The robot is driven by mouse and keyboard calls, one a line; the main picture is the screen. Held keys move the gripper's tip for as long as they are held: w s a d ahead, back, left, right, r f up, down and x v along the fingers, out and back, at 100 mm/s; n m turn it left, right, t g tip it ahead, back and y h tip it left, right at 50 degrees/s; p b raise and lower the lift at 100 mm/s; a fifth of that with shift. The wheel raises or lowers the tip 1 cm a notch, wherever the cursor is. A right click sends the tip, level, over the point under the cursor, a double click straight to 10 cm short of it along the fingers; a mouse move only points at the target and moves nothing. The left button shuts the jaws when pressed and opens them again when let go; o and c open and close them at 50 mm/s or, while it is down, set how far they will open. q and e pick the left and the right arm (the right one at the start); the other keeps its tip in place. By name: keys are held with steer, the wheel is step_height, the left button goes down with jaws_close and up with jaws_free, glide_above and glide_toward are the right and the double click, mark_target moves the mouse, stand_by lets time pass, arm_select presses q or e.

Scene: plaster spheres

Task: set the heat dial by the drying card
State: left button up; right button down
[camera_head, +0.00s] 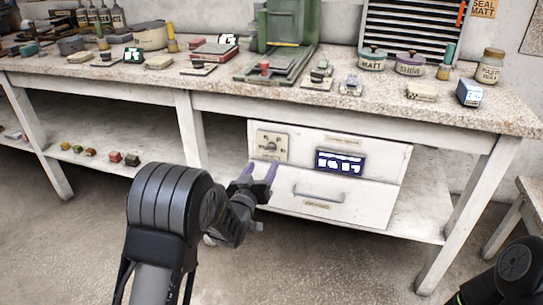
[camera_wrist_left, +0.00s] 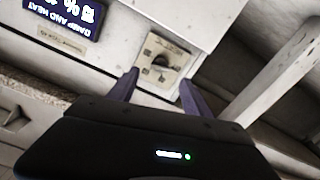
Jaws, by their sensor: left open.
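The heat dial (camera_head: 271,146) is a dark knob on a beige plate at the upper left of the white cabinet front under the bench. In the left wrist view the dial (camera_wrist_left: 163,61) lies just beyond the fingertips. My left gripper (camera_head: 260,170) is open, its purple fingers pointing at the dial from below, apart from it. In the left wrist view the left gripper (camera_wrist_left: 159,80) spans the plate's lower edge and holds nothing. A dark display (camera_head: 340,162) sits right of the dial; the wrist view shows "DAMP AND HEAT" on it. I cannot tell which item is the drying card.
A drawer handle (camera_head: 318,194) sticks out below the display. The speckled bench top (camera_head: 330,105) overhangs the cabinet and carries jars, tins, blocks and a green press. Small coloured blocks (camera_head: 90,152) lie on the lower shelf at left. A stool (camera_head: 520,215) stands at right.

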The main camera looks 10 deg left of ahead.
mark_target(271, 149)
arm_select(q)
steer(key=shift+w, duration=0.1)
steer(key=w, duration=0.3)
steer(key=w+b, duration=0.1)
steer(key=w, duration=0.3)
steer(key=shift+w+d+b, duration=0.2)
steer(key=shift+w+b, duration=0.1)
steer(key=shift+c, duration=0.6)
jaws_close()
